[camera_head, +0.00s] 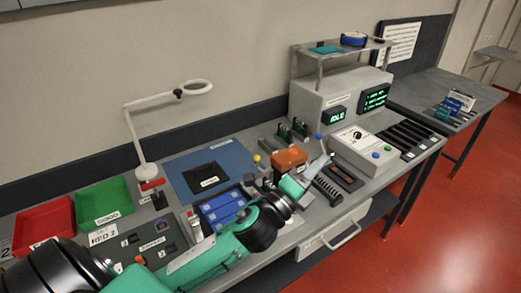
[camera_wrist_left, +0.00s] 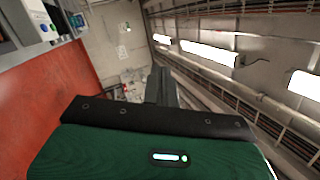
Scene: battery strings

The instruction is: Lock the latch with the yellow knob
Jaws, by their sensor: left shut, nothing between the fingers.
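The small yellow knob (camera_head: 257,158) stands on the bench beside the blue mat, left of the orange block. The latch under it is too small and partly hidden to tell its position. My left gripper (camera_head: 324,163) reaches over the bench from the lower left, its tip to the right of the orange block and apart from the yellow knob. It is shut and empty. In the left wrist view its dark fingers (camera_wrist_left: 161,87) are together and point out into the room. My right gripper does not show.
The orange block (camera_head: 289,160) lies close to my left gripper. A grey control box (camera_head: 363,148) with buttons stands to the right. A blue-celled tray (camera_head: 222,207) lies beside my arm. Red (camera_head: 42,229) and green (camera_head: 103,202) bins are at the left, near a white lamp (camera_head: 146,171).

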